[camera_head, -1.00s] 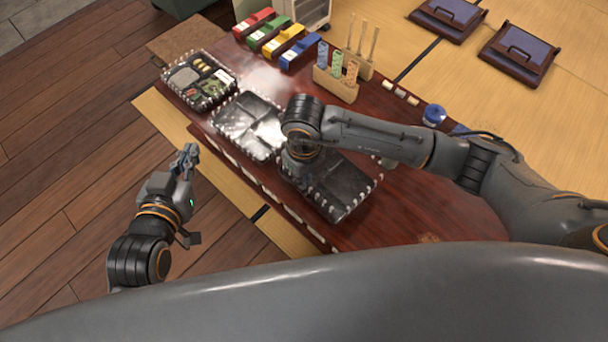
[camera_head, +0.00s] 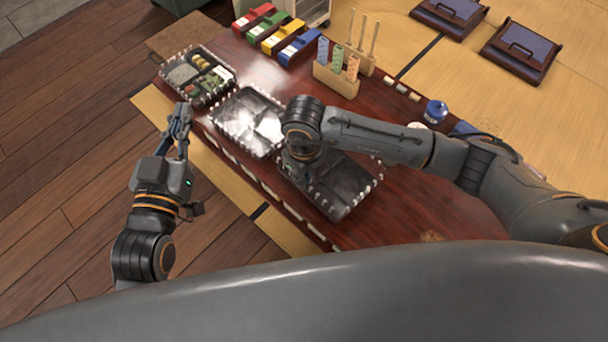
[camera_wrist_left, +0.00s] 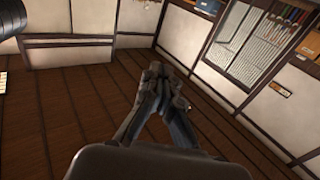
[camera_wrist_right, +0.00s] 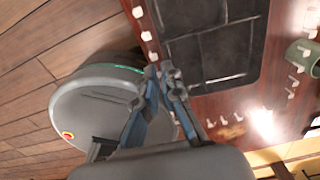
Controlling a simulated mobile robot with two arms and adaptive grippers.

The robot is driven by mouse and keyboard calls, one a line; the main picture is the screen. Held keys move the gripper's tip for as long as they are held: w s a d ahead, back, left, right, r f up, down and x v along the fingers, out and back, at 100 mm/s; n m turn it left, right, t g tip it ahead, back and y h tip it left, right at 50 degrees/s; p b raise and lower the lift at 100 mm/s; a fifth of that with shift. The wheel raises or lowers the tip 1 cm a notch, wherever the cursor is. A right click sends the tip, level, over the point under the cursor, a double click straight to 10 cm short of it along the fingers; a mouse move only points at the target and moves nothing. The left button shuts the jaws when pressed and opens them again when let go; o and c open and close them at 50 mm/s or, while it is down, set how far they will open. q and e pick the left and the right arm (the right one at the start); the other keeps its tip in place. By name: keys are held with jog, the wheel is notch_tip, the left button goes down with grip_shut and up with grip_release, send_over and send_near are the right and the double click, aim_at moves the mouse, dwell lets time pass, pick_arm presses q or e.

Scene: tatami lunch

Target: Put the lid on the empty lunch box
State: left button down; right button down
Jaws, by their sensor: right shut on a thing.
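A dark, empty lunch box (camera_head: 345,192) with compartments lies at the front right of the table, partly hidden by my right arm. It also shows in the right wrist view (camera_wrist_right: 225,50). My right gripper (camera_wrist_right: 165,72) is above its left end, pointing down. It is shut on a clear lid, seen mainly as pale glints along its rim (camera_wrist_right: 146,36); whether the lid touches the box I cannot tell. A second compartmented box (camera_head: 245,122) with pale rim glints lies left of it. My left gripper (camera_head: 182,110) is empty and looks shut, left of the table's front edge.
A filled lunch box (camera_head: 198,78) lies at the table's far left. Behind stand coloured boxes (camera_head: 275,38), a wooden holder (camera_head: 338,78) and a blue-topped jar (camera_head: 435,111). A green cup (camera_wrist_right: 300,55) shows in the right wrist view. Open floor lies left of the table.

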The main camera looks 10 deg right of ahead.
jog(key=shift+f+b, duration=0.5)
jog(key=shift+f, duration=0.25)
jog(key=shift+f+b, duration=0.55)
jog(key=shift+f, duration=0.15)
pick_arm(q)
notch_tip(320, 180, up, 9)
jog(key=s+t+h, duration=0.2)
jog(key=s+t, duration=0.1)
jog(key=t, duration=0.3)
jog(key=shift+d+r, duration=0.2)
jog(key=shift+d, duration=0.05)
jog(key=shift+s+r+t, duration=0.2)
jog(key=shift+r+t, duration=0.1)
jog(key=shift+t, duration=0.1)
pick_arm(e)
jog(key=shift+f, duration=0.3)
jog(key=shift+f+b, duration=0.15)
jog(key=shift+b, duration=0.15)
pick_arm(q)
jog(key=shift+s+r+t+h, duration=0.3)
jog(key=shift+s+r+h, duration=0.1)
jog(key=shift+r, duration=0.15)
jog(key=shift+s+a+r+t+b, duration=0.15)
jog(key=shift+s+r+t+b, duration=0.15)
jog(key=shift+s+r+t, duration=0.5)
pick_arm(e)
jog(key=shift+f, duration=0.4)
